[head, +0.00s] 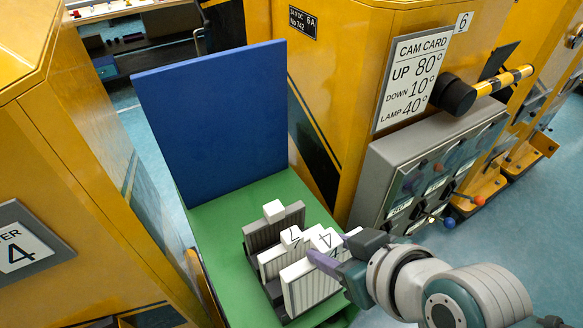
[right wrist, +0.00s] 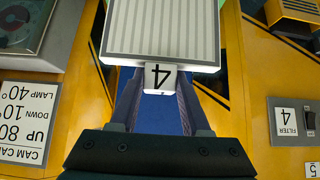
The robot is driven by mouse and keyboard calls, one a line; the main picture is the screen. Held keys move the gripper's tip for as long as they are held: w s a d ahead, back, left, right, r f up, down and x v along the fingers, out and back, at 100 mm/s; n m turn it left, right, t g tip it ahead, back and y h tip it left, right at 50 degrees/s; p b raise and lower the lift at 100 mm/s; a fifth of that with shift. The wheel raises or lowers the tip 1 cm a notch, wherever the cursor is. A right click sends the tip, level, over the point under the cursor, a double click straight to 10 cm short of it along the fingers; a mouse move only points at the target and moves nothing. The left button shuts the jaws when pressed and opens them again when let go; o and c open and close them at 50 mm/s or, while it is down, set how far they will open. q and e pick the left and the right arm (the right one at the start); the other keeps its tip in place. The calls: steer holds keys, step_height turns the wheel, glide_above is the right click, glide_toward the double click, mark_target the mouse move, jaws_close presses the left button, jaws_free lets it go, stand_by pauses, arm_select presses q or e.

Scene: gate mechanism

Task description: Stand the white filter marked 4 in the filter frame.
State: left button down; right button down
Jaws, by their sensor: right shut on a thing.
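The white filter marked 4 (head: 310,288) is a pleated block with a numbered tab, over the green table at the front of a row of filters. My right gripper (head: 331,251) is shut on its tab. In the right wrist view the tab (right wrist: 158,78) sits between the two fingers, with the pleated body (right wrist: 165,30) beyond it. Behind it stand a white filter marked 7 (head: 268,264) and a dark grey filter (head: 275,231) with a white tab. Dark holder parts show low by the filters; I cannot tell whether they are the filter frame. My left gripper is not in view.
The green table (head: 215,224) has free room left of the filters. A tall blue panel (head: 212,120) stands at its back. Yellow cabinets flank it; the left one has a FILTER 4 sign (head: 22,248), the right one a grey control box (head: 385,160) with knobs and a CAM CARD (head: 412,78).

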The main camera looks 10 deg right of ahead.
steer(key=s+d+p, duration=0.2)
steer(key=s, duration=0.4)
steer(key=shift+r+p, duration=0.3)
steer(key=shift+r, duration=0.05)
steer(key=shift+d, duration=0.1)
